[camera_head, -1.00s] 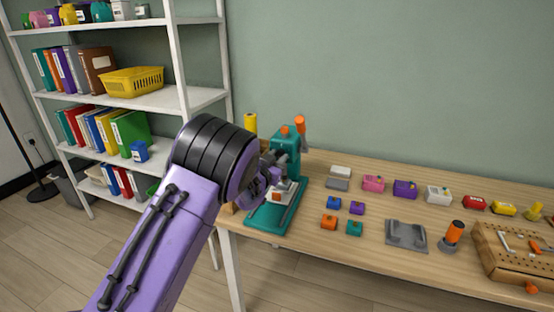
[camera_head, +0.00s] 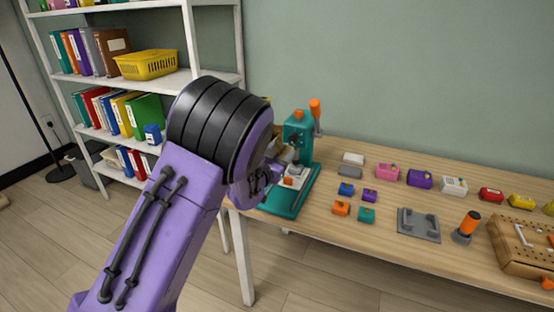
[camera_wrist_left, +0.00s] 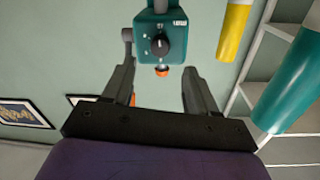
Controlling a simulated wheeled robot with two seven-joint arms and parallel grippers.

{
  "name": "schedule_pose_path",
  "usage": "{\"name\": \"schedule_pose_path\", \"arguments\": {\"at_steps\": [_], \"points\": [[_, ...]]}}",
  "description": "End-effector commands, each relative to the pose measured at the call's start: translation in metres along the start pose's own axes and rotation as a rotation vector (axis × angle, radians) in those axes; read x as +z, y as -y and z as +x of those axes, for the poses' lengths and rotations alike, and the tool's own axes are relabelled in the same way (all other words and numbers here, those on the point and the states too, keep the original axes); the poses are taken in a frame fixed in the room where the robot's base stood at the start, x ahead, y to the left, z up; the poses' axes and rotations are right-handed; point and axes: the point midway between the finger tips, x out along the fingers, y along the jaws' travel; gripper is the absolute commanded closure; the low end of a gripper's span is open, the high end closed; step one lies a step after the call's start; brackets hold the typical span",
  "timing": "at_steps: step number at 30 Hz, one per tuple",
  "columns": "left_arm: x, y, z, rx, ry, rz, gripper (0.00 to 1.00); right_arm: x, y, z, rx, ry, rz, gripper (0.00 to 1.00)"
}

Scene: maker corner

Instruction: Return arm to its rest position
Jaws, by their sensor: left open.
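My left arm (camera_head: 160,235) rises from the bottom left of the head view, and its black ringed joint (camera_head: 215,120) hides much of the wrist. My left gripper (camera_head: 287,158) shows only in part there, in front of the teal press (camera_head: 299,135). In the left wrist view its two dark fingers (camera_wrist_left: 158,88) are spread apart with nothing between them. The press's teal head with a black knob (camera_wrist_left: 160,45) shows beyond the fingertips. Whether the gripper touches the press I cannot tell. My right gripper is not in view.
A white shelf (camera_head: 195,55) with binders and a yellow basket (camera_head: 146,64) stands behind my arm at left. The wooden table (camera_head: 330,225) holds several small coloured blocks, a grey bracket (camera_head: 418,224), an orange-handled tool (camera_head: 467,226) and a pegboard tray (camera_head: 520,262). Floor is clear at lower left.

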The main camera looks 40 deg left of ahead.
Motion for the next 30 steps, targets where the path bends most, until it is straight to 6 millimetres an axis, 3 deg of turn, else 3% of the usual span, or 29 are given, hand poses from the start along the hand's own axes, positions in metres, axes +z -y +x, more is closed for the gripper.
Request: {"name": "schedule_pose_path", "arguments": {"at_steps": [3,7,24,26,29,30], "points": [[0.001,0.0,-0.022,0.0,0.0,0.001,0.42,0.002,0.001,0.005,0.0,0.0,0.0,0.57],[0.001,0.0,-0.034,0.0,0.0,0.002,0.42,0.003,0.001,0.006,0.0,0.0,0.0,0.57],[0.001,0.001,-0.035,-0.005,0.006,-0.017,0.42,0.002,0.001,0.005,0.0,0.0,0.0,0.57],[0.013,0.004,-0.042,-0.048,0.039,-0.075,0.42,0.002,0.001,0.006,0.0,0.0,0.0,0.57],[0.071,-0.014,-0.066,-0.098,0.176,-0.193,0.42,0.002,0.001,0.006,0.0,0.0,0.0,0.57],[0.101,-0.024,-0.08,-0.116,0.248,-0.233,0.42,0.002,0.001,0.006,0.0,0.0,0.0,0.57]]}}
